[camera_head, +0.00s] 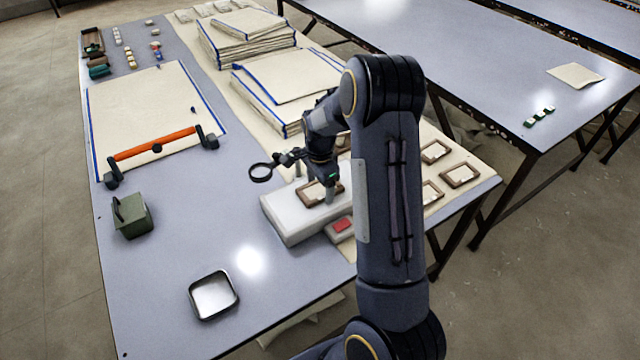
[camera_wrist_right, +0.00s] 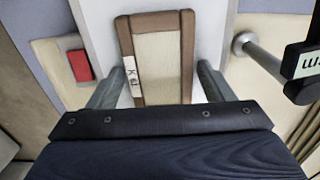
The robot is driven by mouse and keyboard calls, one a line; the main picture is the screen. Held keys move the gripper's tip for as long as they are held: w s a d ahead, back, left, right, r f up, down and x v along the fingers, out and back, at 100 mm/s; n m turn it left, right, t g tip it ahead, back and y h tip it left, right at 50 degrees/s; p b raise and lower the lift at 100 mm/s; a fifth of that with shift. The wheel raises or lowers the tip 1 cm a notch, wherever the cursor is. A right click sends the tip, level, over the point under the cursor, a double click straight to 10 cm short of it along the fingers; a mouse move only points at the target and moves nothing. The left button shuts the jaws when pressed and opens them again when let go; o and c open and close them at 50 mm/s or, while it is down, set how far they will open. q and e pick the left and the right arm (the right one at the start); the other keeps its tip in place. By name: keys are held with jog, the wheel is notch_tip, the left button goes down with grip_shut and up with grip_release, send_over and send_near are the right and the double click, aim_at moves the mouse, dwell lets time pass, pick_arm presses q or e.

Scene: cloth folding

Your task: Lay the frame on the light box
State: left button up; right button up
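The light box (camera_head: 283,228) is a low white block on the near right part of the table. A brown wooden frame with a pale centre (camera_head: 312,193) lies on its top, as far as I can tell. In the right wrist view the frame (camera_wrist_right: 158,62) shows a small white lettered label on its left side, with the white light box top (camera_wrist_right: 98,22) around it. My right gripper (camera_head: 329,188) is over the frame; its two fingers (camera_wrist_right: 160,82) stand apart on either side of it, with narrow gaps seeming to show. My left gripper is out of view.
A ring magnifier (camera_head: 261,172) on a stand rises beside the light box. A red-topped block (camera_head: 342,225) sits at its near right. More frames (camera_head: 460,175) lie on the right. A square tray (camera_head: 213,295) and green box (camera_head: 132,216) stand left; table between is clear.

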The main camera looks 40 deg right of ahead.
aim_at(320, 188)
jog(key=shift+o, duration=0.9)
jog(key=shift+r, duration=0.1)
jog(key=shift+r, duration=0.25)
notch_tip(320, 188, up, 10)
jog(key=r, duration=0.1)
jog(key=s+a+r+n+t+y, duration=0.2)
jog(key=s+a+r+n, duration=0.2)
jog(key=s+a+r, duration=0.15)
jog(key=s+a+n+t+y, duration=0.1)
jog(key=s+a+n, duration=0.5)
jog(key=s, duration=0.3)
jog(key=s+a+r+n+t, duration=0.1)
jog(key=s+a+n+t, duration=0.1)
jog(key=s+a+n, duration=0.5)
jog(key=shift+s+a+r+n+t+y, duration=0.15)
jog(key=shift+s+a+n+t+y, duration=0.25)
jog(key=shift+s, duration=0.85)
